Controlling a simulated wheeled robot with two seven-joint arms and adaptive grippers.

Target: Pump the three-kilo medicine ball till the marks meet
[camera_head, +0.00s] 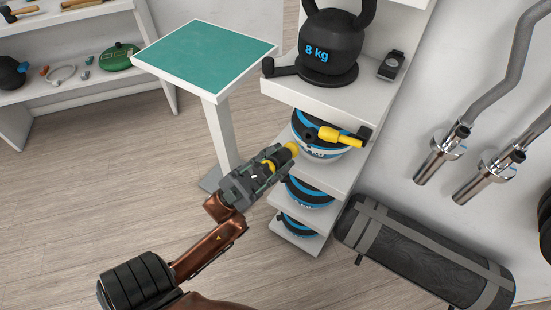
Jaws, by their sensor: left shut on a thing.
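My left gripper (287,153) is shut on a yellow piece (292,148) beside the white rack. The top medicine ball (316,146), white, blue and black, sits on the shelf just beyond it; its "kg" label is partly covered, so I cannot read the number. A yellow handle-like part (340,137) with a black end shows in front of this ball. I cannot tell whether the two yellow parts join. Similar balls sit on the lower shelves (309,191) (298,226). No marks can be made out. My right gripper is not in view.
An 8 kg kettlebell (333,45) and a small black device (391,65) stand on the shelf above. A green-topped stand (205,55) is close on the left. A dark roll (425,250) lies to the right. Wall bars (440,150) hang beyond. Open floor lies left.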

